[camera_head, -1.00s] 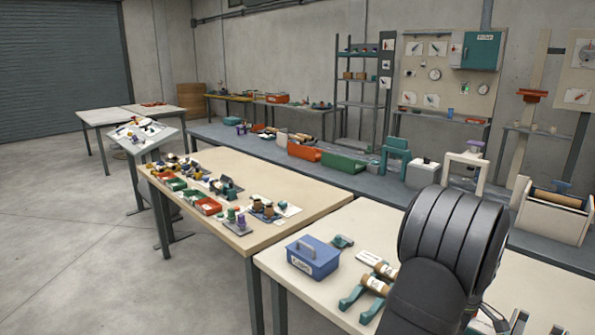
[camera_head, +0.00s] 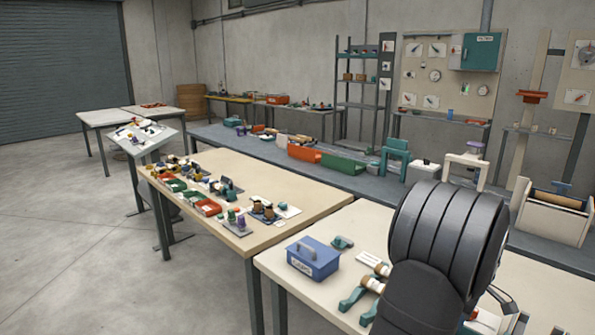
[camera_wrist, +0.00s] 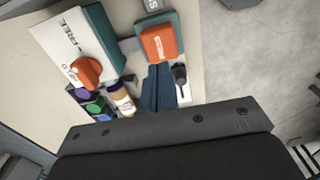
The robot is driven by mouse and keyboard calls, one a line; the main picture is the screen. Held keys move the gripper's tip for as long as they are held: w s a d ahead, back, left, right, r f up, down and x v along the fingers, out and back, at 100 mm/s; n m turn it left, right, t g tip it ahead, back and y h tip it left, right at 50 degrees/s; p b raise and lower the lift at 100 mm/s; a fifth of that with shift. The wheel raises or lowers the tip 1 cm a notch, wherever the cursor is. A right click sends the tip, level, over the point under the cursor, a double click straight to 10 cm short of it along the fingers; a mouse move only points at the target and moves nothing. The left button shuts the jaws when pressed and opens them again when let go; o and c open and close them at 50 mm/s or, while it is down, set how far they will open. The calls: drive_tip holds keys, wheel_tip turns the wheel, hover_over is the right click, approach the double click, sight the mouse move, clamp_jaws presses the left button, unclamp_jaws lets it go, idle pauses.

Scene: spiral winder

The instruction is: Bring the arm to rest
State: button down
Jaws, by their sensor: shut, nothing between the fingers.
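In the wrist view, my gripper (camera_wrist: 158,70) shows as two dark blue fingers side by side, shut and empty. The fingers point at a pale work surface (camera_wrist: 205,25), over or beside a teal block with an orange top (camera_wrist: 159,43). I cannot tell how high they are above it. In the head view, my arm fills the lower right and my gripper is hidden.
Wrist view: a white and teal box with an orange knob (camera_wrist: 85,70), a small bottle (camera_wrist: 121,98) and a black piece (camera_wrist: 181,76) lie close by. Head view: a blue box (camera_head: 313,258) stands left of my arm; the grey floor (camera_head: 80,240) is clear.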

drive_tip(key=shift+f, duration=0.1)
drive_tip(key=shift+f, duration=2.7)
drive_tip(key=c, duration=2.2)
unclamp_jaws()
drive_tip(key=c, duration=1.8)
unclamp_jaws()
drive_tip(key=shift+w+r, duration=0.15)
drive_tip(key=shift+r, duration=0.2)
drive_tip(key=o, duration=1.1)
drive_tip(key=w+r, duration=0.1)
drive_tip(key=r, duration=0.3)
drive_tip(key=w+r+h, duration=0.1)
drive_tip(key=r, duration=0.2)
drive_tip(key=w+r+h, duration=0.1)
drive_tip(key=r, duration=0.3)
drive_tip(key=shift+w+r+t, duration=0.3)
drive_tip(key=shift+w+r, duration=0.05)
drive_tip(key=shift+w, duration=0.05)
drive_tip(key=o, duration=0.7)
wheel_tip(320, 180, up, 11)
drive_tip(key=w+a+h, duration=0.1)
drive_tip(key=h, duration=0.1)
drive_tip(key=shift+w+t, duration=0.25)
drive_tip(key=shift+t, duration=0.05)
drive_tip(key=x, duration=0.9)
drive_tip(key=shift+d, duration=0.2)
